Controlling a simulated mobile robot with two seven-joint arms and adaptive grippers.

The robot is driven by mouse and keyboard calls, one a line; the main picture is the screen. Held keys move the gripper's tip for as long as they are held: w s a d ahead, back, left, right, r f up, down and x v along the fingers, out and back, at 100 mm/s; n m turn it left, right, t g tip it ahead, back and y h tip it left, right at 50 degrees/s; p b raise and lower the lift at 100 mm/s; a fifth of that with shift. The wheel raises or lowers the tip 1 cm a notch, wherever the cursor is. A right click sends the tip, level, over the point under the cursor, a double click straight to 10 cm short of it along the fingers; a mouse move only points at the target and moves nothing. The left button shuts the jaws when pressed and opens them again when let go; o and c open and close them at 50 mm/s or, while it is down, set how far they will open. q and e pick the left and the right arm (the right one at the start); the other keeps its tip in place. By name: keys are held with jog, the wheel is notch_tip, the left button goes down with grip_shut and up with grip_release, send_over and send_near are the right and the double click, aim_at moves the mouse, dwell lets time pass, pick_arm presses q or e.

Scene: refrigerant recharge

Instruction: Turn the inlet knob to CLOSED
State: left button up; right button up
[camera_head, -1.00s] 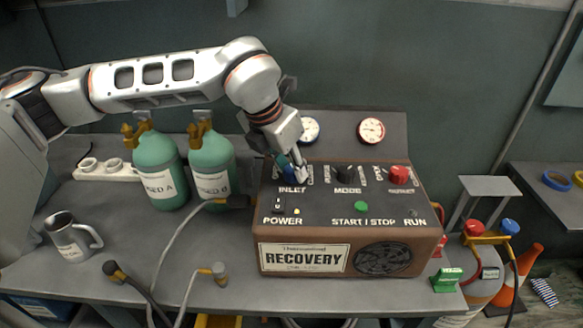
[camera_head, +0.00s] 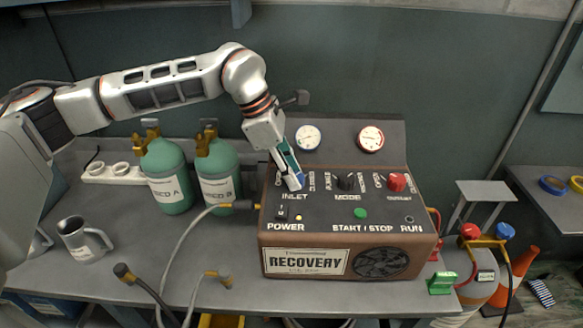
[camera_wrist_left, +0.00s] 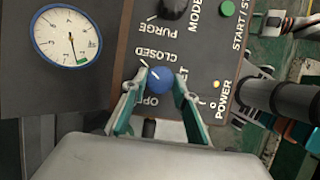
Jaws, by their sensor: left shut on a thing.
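The blue inlet knob (camera_wrist_left: 160,80) is on the top panel of the brown recovery unit (camera_head: 420,264), above the INLET label. My left gripper (camera_head: 293,182) reaches down onto it, with its fingers hiding much of it in the head view. In the left wrist view, the two teal fingers (camera_wrist_left: 157,90) are shut on the knob from both sides. The knob's white mark points toward the upper left, near the tick by the CLOSED label (camera_wrist_left: 152,52). The OPEN label is partly hidden by a finger. My right gripper is not in view.
The mode knob (camera_head: 346,181) and red outlet knob (camera_head: 397,182) are to the right on the same panel. Two gauges (camera_head: 308,138) (camera_head: 371,139) stand behind. Green cylinders (camera_head: 168,175) (camera_head: 217,172) and a mug (camera_head: 83,240) are to the left.

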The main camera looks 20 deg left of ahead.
pick_arm(q)
jog(key=shift+w+r+m+g+p, duration=0.1)
jog(key=shift+m+g+p, duration=0.4)
jog(key=shift+m, duration=0.5)
jog(key=o, duration=1.1)
jog(key=v, duration=1.2)
